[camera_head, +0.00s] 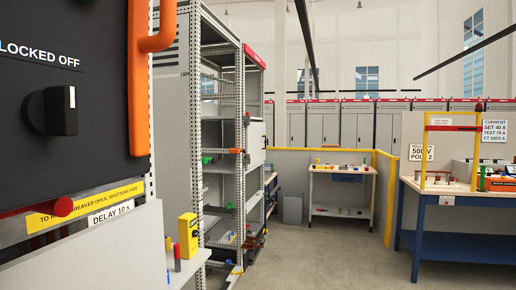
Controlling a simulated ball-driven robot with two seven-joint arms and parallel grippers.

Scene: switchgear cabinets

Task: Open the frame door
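No part labelled as the frame door can be made out. A tall grey perforated metal frame (197,110) stands left of centre, with open shelves behind its posts. A light grey panel with a small dark handle (256,150) is at its right side; I cannot tell whether it is a door. A small yellow frame (426,150) with a red bar across it stands upright on the blue workbench at right. Neither of my grippers is in view.
A dark panel (70,110) with a black knob (50,111) and orange handle (139,90) fills the near left. A yellow box (188,236) is on a ledge below. The blue workbench (460,215) and yellow railing (389,200) stand right. Middle floor is clear.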

